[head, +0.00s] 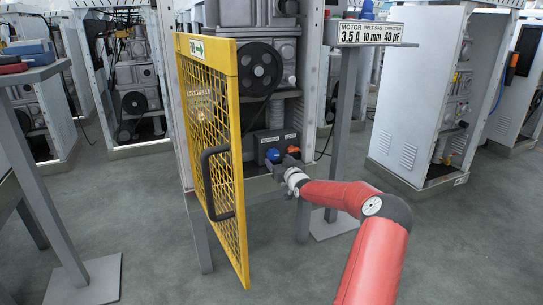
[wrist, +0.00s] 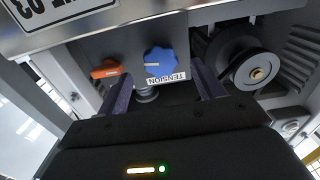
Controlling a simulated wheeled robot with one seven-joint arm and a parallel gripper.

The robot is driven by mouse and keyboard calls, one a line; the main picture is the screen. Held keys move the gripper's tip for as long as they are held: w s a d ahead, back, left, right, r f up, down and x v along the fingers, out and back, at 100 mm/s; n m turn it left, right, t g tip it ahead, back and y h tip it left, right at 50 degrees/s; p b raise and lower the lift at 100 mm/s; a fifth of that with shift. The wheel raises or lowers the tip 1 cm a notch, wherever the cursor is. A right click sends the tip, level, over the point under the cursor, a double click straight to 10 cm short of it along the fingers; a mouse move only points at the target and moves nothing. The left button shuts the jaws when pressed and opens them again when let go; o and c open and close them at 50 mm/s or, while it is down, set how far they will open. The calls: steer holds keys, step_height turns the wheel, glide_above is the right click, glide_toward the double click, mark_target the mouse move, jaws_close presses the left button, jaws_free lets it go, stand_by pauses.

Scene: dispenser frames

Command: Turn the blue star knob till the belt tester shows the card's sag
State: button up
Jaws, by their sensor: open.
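The blue star knob (head: 272,154) is on a dark box low in the open machine cabinet. In the wrist view the knob (wrist: 159,62) has a pale pointer line and a TENSION label below it. My gripper (head: 283,167) is open close in front of the knob. In the wrist view its fingers (wrist: 162,90) stand apart, and the knob shows between and beyond them; I cannot tell whether they touch it. I cannot make out a belt tester reading.
An orange knob (head: 293,150) sits beside the blue one. A yellow mesh door (head: 213,140) stands open just left of my gripper. A black pulley (head: 260,69) with a belt is above. A grey post (head: 343,105) stands right of the cabinet.

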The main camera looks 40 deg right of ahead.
mark_target(274, 156)
steer(key=shift+x, duration=2.6)
steer(key=c, duration=1)
